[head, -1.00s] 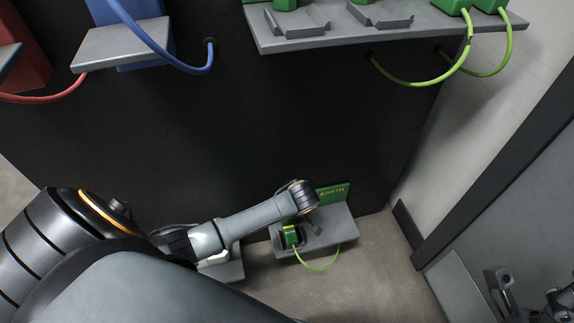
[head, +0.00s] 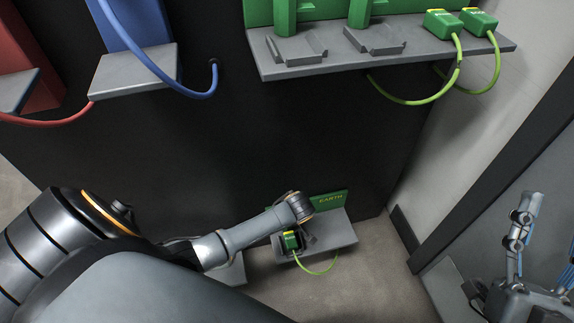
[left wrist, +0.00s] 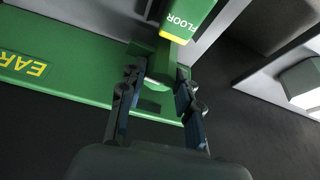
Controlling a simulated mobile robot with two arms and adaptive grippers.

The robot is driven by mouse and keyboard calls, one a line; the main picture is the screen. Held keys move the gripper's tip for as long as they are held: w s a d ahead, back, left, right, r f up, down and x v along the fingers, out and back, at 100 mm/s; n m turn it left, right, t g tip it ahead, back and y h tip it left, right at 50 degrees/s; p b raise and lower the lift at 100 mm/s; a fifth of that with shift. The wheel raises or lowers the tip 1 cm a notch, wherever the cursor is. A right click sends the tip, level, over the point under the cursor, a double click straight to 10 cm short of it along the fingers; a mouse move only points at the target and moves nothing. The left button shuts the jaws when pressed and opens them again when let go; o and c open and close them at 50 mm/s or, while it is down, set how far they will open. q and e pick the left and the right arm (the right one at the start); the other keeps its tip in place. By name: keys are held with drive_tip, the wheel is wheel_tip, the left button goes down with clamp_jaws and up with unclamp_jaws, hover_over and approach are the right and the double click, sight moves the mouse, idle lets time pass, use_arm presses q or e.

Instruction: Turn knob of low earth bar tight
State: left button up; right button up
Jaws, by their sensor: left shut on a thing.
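The low earth bar is a grey ledge (head: 340,238) with a green back plate marked EARTH (head: 331,200), low on the dark wall in the head view. The plate also shows upside down in the left wrist view (left wrist: 50,75). My left gripper (left wrist: 158,82) has one finger on each side of the green knob (left wrist: 160,65) and is shut on it. In the head view my wrist hides the fingers and knob. My right gripper (head: 520,240) shows in part at the right edge, away from the bar; its jaw state is unclear.
A green FLOOR connector (left wrist: 185,18) is close to the left fingertips. A yellow-green cable (head: 318,272) hangs from a green plug on the ledge. A higher shelf (head: 330,68) with green clamps and cables overhangs, with blue and red fittings to its left. Floor in front is clear.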

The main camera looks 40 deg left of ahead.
use_arm(q)
drive_tip(key=shift+s+m+p, duration=0.1)
drive_tip(key=shift+m+p, duration=0.3)
drive_tip(key=shift+p, duration=0.45)
drive_tip(key=shift+m+h+p, duration=0.3)
drive_tip(key=shift+m+p, duration=0.1)
drive_tip(key=shift+p, duration=0.35)
use_arm(e)
drive_tip(key=w+d+f+g+h, duration=0.1)
drive_tip(key=w+f+g+h, duration=0.25)
drive_tip(key=f+g, duration=0.8)
use_arm(q)
drive_tip(key=shift+s+m+t+p, duration=0.1)
drive_tip(key=shift+m+t+p, duration=0.3)
drive_tip(key=shift+m+p, duration=0.4)
drive_tip(key=shift+f+m+h+p, duration=0.1)
drive_tip(key=shift+m+h+p, duration=0.3)
drive_tip(key=shift+m+p, duration=0.3)
use_arm(e)
drive_tip(key=s+d+f+g+h, duration=0.1)
drive_tip(key=s+d+f+g, duration=0.1)
drive_tip(key=f, duration=0.5)
drive_tip(key=s+d+f+g+h, duration=0.1)
drive_tip(key=s+d+f+g, duration=0.1)
drive_tip(key=s+f+g, duration=0.2)
drive_tip(key=shift+s+f+m, duration=0.4)
drive_tip(key=shift+s+f, duration=0.8)
drive_tip(key=shift+f, duration=0.15)
